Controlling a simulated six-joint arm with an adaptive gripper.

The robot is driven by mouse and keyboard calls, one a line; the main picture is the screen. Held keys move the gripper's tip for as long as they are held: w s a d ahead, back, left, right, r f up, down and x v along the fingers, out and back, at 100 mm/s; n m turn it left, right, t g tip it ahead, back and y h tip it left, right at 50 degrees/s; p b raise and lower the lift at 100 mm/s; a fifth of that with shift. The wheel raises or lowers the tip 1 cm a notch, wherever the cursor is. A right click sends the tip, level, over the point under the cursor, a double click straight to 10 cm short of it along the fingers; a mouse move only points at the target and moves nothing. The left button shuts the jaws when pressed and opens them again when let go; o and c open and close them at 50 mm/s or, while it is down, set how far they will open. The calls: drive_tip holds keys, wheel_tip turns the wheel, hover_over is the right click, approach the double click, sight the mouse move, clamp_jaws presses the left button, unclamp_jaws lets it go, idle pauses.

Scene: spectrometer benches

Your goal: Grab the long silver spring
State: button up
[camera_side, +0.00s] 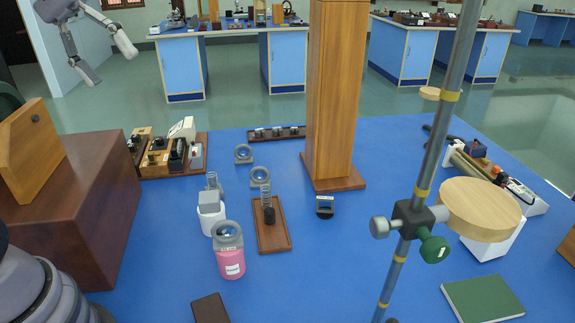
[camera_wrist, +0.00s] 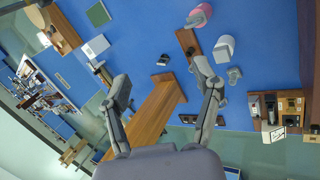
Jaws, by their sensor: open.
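A silver coil spring (camera_side: 265,196) stands upright on a dark plug at the far end of a small wooden board (camera_side: 273,238) on the blue table. My gripper (camera_side: 110,66) is at the top left of the side view, high up and well away from both coils, open and empty. In the wrist view my gripper (camera_wrist: 160,80) has its two fingers wide apart. The board (camera_wrist: 186,40) shows beyond the right finger; I cannot make out the spring clearly there.
A tall wooden column (camera_side: 334,95) stands behind and right of the spring. A pink bottle (camera_side: 231,262) with a ring lens on top stands in front left. Ring lenses (camera_side: 260,177) are close behind. A metal stand rod (camera_side: 421,190) rises at right. Table front centre is fairly clear.

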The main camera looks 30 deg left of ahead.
drive_tip(key=w+n+t+h, duration=0.1)
drive_tip(key=w+n+h, duration=0.8)
drive_tip(key=w, duration=0.8)
drive_tip(key=w+a+f+n+t+h, duration=0.15)
drive_tip(key=w+a+n+t, duration=0.35)
drive_tip(key=w+a+n, duration=0.5)
drive_tip(key=m, duration=0.1)
approach(265, 187)
drive_tip(key=x, duration=0.2)
drive_tip(key=shift+w+d+f, duration=0.1)
drive_tip(key=shift+d+f, duration=0.1)
drive_tip(key=shift+d, duration=0.1)
drive_tip(key=shift+d+f, duration=0.1)
drive_tip(key=shift+f, duration=0.15)
drive_tip(key=x, duration=0.7)
drive_tip(key=shift+w+d+f, duration=0.1)
drive_tip(key=shift+d, duration=0.05)
drive_tip(key=c, duration=1.1)
drive_tip(key=shift+o, duration=0.2)
